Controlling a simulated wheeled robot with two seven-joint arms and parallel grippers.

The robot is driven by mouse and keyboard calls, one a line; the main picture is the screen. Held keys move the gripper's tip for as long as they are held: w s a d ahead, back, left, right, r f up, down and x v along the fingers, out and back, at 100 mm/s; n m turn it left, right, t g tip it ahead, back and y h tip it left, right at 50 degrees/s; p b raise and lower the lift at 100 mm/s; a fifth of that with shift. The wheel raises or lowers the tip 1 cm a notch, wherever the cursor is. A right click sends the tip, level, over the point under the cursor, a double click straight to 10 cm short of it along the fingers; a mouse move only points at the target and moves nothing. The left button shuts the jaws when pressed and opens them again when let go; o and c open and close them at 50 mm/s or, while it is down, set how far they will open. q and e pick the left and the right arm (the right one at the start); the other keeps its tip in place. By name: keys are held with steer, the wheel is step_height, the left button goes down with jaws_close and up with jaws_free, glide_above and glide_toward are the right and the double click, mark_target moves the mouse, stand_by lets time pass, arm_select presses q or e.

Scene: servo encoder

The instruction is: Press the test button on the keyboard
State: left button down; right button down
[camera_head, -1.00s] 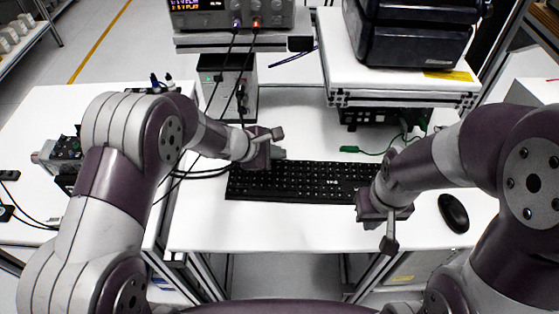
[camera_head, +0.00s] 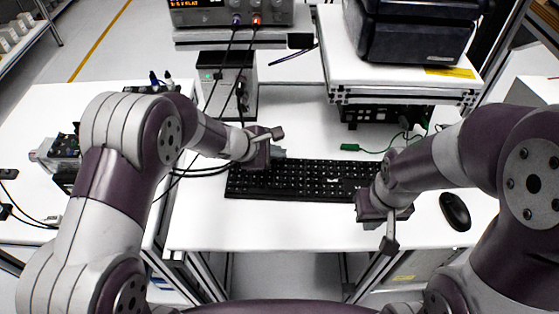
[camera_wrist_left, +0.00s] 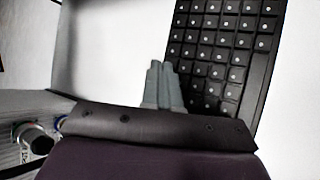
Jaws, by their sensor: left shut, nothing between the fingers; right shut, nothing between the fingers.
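The black keyboard (camera_head: 300,180) lies on the white table in the head view. It also shows in the left wrist view (camera_wrist_left: 228,45). My left gripper (camera_head: 277,153) is at the keyboard's far left part in the head view. In the left wrist view its two grey fingers (camera_wrist_left: 162,82) are together and empty beside the keyboard's edge keys. I cannot tell whether they touch it. My right gripper (camera_head: 389,243) is shut and empty over the table's front edge, at the keyboard's right end, and its arm hides that end. The test button cannot be told apart from the other keys.
A black mouse (camera_head: 455,211) lies right of the keyboard. A green-tipped cable (camera_head: 350,147) lies behind it. A power supply (camera_head: 230,12) stands on a shelf at the back, and a dark device (camera_head: 412,32) stands on a white stand. Bare table lies before the keyboard.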

mark_target(277, 162)
arm_select(q)
steer(key=shift+f+b, duration=0.5)
steer(key=shift+b, duration=0.05)
arm_select(e)
steer(key=shift+f, duration=0.7)
arm_select(q)
steer(key=shift+r, duration=0.1)
arm_select(e)
steer(key=shift+r, duration=0.1)
arm_select(q)
steer(key=shift+r+p, duration=0.55)
steer(key=shift+r, duration=0.15)
arm_select(e)
steer(key=shift+r, duration=0.4)
